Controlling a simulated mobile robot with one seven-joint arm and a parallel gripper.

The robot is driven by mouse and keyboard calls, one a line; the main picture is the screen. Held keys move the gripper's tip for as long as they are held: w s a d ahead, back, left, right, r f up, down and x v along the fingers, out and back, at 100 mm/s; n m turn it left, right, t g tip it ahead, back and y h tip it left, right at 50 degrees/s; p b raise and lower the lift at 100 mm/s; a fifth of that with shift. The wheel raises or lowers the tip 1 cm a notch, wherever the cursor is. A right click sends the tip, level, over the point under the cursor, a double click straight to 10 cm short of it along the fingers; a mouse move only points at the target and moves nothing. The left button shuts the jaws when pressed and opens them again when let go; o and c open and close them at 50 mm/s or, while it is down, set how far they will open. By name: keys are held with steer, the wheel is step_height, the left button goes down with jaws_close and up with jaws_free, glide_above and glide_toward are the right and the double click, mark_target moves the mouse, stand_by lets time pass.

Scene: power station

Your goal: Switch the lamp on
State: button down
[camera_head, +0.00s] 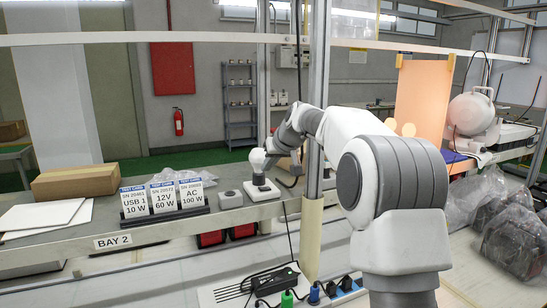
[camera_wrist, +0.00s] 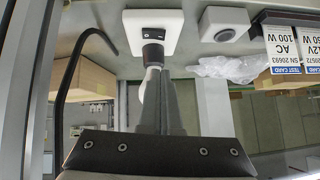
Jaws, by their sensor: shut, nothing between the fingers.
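The lamp has a white square base (camera_head: 262,190) and a round white bulb (camera_head: 258,160) on a dark socket, standing on the grey bench. In the wrist view, its base (camera_wrist: 167,22) shows a dark inset with small light marks, and the black socket (camera_wrist: 153,55) is below it. My gripper (camera_head: 272,156) is beside the bulb in the head view. In the wrist view, my gripper (camera_wrist: 154,74) is shut and empty, its fingers covering most of the bulb. I cannot tell whether they touch it, or whether the bulb is lit.
A small grey box (camera_head: 231,199) with a round top feature stands left of the lamp. Test cards (camera_head: 165,196) in a black holder and a cardboard box (camera_head: 76,181) stand farther left. A metal post (camera_head: 318,80) rises right of the lamp. A dark cable (camera_wrist: 62,75) curves beside it.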

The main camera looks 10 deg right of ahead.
mark_target(260, 188)
steer(key=f, duration=0.1)
steer(key=w+f, duration=0.1)
steer(key=f, duration=0.2)
steer(key=shift+w+a, duration=0.3)
steer(key=shift+a, duration=0.1)
steer(key=shift+a+f, duration=0.1)
steer(key=shift+f, duration=0.7)
steer(key=shift+s+a+f+b, duration=0.1)
steer(key=shift+f+b, duration=0.3)
steer(key=shift+b, duration=0.1)
